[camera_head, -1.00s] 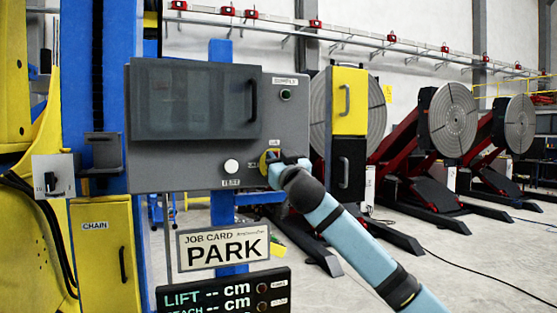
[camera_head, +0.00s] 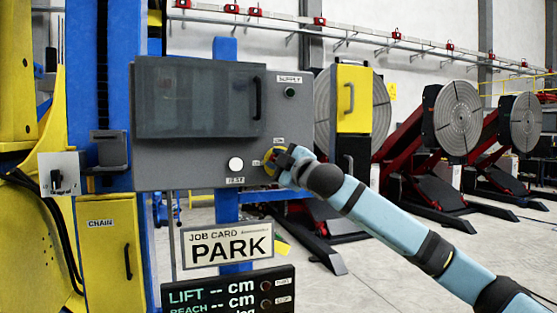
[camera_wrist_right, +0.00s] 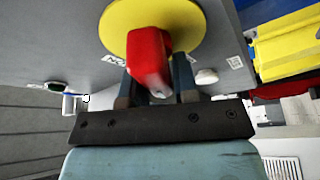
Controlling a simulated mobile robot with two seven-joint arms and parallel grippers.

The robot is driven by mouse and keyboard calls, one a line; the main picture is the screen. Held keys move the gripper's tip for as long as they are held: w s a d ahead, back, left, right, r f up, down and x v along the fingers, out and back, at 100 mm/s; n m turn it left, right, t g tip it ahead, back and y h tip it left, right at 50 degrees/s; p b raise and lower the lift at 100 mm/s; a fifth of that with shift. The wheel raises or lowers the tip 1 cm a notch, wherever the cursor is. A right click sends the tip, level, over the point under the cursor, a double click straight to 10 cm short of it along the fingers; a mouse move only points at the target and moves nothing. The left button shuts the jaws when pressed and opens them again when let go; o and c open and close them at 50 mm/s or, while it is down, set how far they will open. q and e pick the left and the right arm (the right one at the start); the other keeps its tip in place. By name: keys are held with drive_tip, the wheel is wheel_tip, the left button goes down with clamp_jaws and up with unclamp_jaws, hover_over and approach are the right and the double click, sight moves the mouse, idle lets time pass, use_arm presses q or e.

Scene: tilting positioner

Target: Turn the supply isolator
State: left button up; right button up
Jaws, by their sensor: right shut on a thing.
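The supply isolator is a red handle (camera_wrist_right: 150,62) on a round yellow plate (camera_wrist_right: 188,20), seen close in the right wrist view. In the head view its yellow plate (camera_head: 271,161) shows at the lower right of the grey control box (camera_head: 200,172), mostly behind my right gripper (camera_head: 284,160). In the right wrist view the right gripper's two dark fingers (camera_wrist_right: 157,85) stand on either side of the red handle, shut on it. The handle's exact angle is hard to tell in the head view. My left gripper is not in view.
A job card reading PARK (camera_head: 228,244) and a display panel (camera_head: 228,293) hang below. A yellow cabinet (camera_head: 354,98) stands to the right.

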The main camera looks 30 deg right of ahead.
drive_tip(key=n, duration=0.1)
drive_tip(key=n+g, duration=0.1)
drive_tip(key=n, duration=0.2)
drive_tip(key=shift+a+f+y, duration=0.1)
drive_tip(key=shift+f+y, duration=0.15)
drive_tip(key=shift+y, duration=0.15)
drive_tip(key=shift+f+n+g, duration=0.2)
drive_tip(key=shift+n+g, duration=0.4)
drive_tip(key=shift+n, duration=0.5)
drive_tip(key=o, duration=0.8)
